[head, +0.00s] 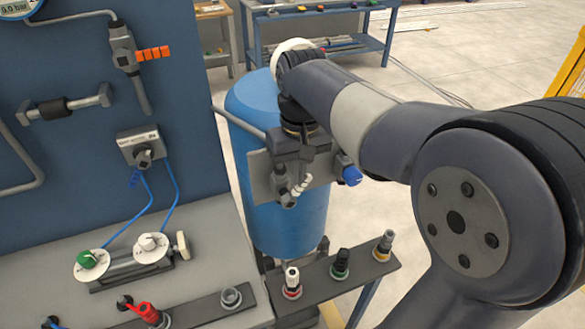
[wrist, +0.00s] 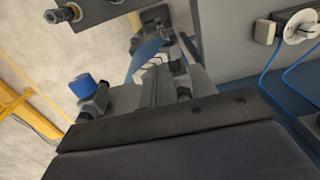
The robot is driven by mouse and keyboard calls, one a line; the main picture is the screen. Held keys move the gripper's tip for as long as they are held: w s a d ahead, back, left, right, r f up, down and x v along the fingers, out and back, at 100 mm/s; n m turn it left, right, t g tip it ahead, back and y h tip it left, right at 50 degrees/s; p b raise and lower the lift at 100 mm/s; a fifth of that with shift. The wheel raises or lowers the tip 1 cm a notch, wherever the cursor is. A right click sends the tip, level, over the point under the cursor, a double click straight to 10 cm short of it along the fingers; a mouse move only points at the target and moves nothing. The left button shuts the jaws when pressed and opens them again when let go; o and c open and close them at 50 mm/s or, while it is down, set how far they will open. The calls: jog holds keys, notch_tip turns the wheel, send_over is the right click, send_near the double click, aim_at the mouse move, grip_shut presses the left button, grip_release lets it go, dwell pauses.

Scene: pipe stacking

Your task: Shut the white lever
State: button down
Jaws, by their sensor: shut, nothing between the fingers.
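The white lever (head: 301,186) is a short ribbed handle on a grey valve, fixed to a grey plate (head: 262,178) in front of the blue tank (head: 285,220). In the wrist view the white lever (wrist: 152,68) shows just past my fingers, partly hidden by them. My gripper (head: 288,158) points down above the valve, close to the lever. It is shut with nothing between the fingers. I cannot tell whether the fingers touch the lever.
A blue knob (head: 352,176) sticks out right of the plate. An orange lever (head: 153,53) is on the blue panel (head: 70,150) at left. Open floor lies at right behind my arm.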

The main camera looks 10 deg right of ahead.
aim_at(311, 176)
jog(key=shift+w+d+f+g+y+p, duration=0.1)
jog(key=shift+d+g+y+p, duration=0.1)
jog(key=shift+d+y, duration=0.25)
jog(key=shift+w+d+g+y+p, duration=0.1)
jog(key=shift+d+y+p, duration=0.1)
jog(key=shift+d+y, duration=0.2)
jog(key=y, duration=0.1)
jog(key=d+f+y, duration=0.1)
jog(key=shift+w+d+f+g+y+p, duration=0.1)
jog(key=shift+w+d+g+y+p, duration=0.2)
jog(key=shift+g+y, duration=0.1)
jog(key=f+y, duration=0.1)
jog(key=d+f+y, duration=0.1)
jog(key=y, duration=0.1)
jog(key=d+f+g+y+b, duration=0.1)
jog(key=shift+w+d+f, duration=0.1)
jog(key=shift+w+d, duration=0.05)
jog(key=shift+w, duration=0.15)
jog(key=shift+f, duration=0.2)
